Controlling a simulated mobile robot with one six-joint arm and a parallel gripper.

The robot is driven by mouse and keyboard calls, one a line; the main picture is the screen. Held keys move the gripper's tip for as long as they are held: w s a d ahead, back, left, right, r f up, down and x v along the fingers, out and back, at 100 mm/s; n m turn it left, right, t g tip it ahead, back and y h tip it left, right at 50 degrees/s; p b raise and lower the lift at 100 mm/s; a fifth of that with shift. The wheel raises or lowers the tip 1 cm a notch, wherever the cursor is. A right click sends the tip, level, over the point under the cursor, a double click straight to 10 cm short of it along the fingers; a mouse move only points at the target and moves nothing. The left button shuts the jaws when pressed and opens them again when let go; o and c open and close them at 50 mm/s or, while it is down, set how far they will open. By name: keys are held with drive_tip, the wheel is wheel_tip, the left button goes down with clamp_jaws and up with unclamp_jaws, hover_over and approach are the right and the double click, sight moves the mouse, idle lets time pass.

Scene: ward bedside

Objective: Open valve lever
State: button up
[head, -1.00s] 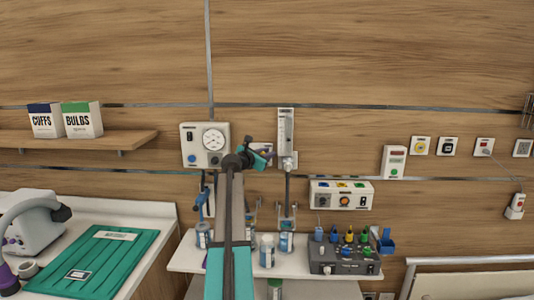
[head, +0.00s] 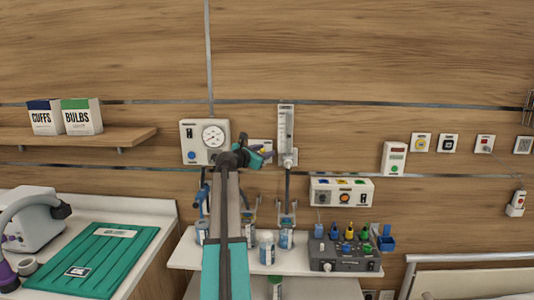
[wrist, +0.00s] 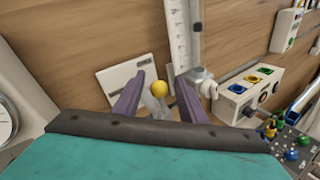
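The valve lever shows in the wrist view as a yellow ball knob (wrist: 160,88) on a pale, partly see-through stem. It stands in front of a white wall plate (wrist: 118,80). My gripper (wrist: 159,78) is open, with one purple finger on each side of the knob and a gap to both. I cannot tell how deep the knob sits between the fingers. In the head view my gripper (head: 266,154) is at the wall just below the white plate (head: 261,144), and it hides most of the lever.
A gauge box (head: 205,142) is close on the left. A clear flowmeter tube (head: 286,130) stands close on the right. A white panel with coloured outlets (head: 341,192) is lower right. Below is a shelf (head: 185,256) with jars and a grey box (head: 343,258).

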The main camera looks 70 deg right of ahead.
drive_tip(key=b+v, duration=0.2)
drive_tip(key=v, duration=0.9)
drive_tip(key=shift+b, duration=0.3)
drive_tip(key=shift+s, duration=0.1)
